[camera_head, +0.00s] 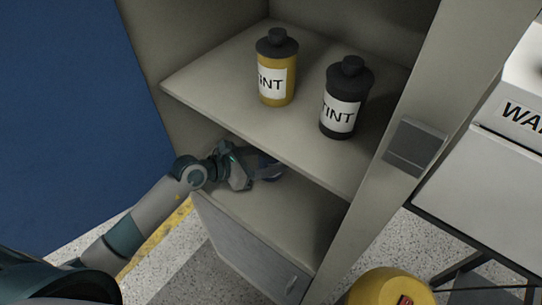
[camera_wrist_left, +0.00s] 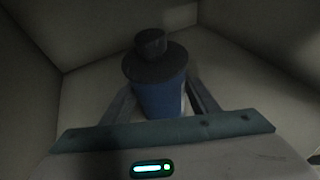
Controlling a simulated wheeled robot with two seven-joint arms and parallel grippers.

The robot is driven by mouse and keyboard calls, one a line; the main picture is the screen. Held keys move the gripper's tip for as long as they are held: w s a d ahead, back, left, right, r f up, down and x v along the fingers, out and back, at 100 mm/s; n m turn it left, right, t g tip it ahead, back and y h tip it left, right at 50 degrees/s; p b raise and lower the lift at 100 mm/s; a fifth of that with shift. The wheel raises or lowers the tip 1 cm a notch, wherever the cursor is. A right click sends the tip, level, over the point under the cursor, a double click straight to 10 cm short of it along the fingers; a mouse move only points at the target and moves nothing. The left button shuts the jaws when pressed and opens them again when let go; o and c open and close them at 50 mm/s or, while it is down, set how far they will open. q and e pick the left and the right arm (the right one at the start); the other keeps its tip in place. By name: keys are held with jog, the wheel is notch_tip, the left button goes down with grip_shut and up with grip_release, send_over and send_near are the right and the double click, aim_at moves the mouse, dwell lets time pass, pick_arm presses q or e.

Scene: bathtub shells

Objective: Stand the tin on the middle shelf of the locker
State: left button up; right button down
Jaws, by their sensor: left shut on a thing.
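The tin (camera_wrist_left: 160,98) has a blue body and a dark stepped lid, and shows upright in the left wrist view between my finger bars. My left gripper (camera_head: 266,167) is shut on it. In the head view this gripper reaches into the locker (camera_head: 402,120), into the bay below the shelf with two other tins. That upper shelf (camera_head: 215,85) hides most of the held tin there. The lower shelf (camera_head: 265,215) lies beneath my gripper. I cannot tell whether the tin touches it. My right gripper is not in view.
A yellow tin (camera_head: 277,82) and a black tin (camera_head: 341,115), both labelled, stand on the upper shelf. A grey panel (camera_head: 245,250) closes the locker below the lower shelf.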

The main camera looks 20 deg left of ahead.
pick_arm(q)
jog(key=shift+w, duration=0.15)
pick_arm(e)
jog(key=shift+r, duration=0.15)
pick_arm(q)
jog(key=o, duration=1.8)
jog(key=shift+f, duration=0.15)
jog(key=b+v, duration=0.3)
jog(key=v, duration=0.9)
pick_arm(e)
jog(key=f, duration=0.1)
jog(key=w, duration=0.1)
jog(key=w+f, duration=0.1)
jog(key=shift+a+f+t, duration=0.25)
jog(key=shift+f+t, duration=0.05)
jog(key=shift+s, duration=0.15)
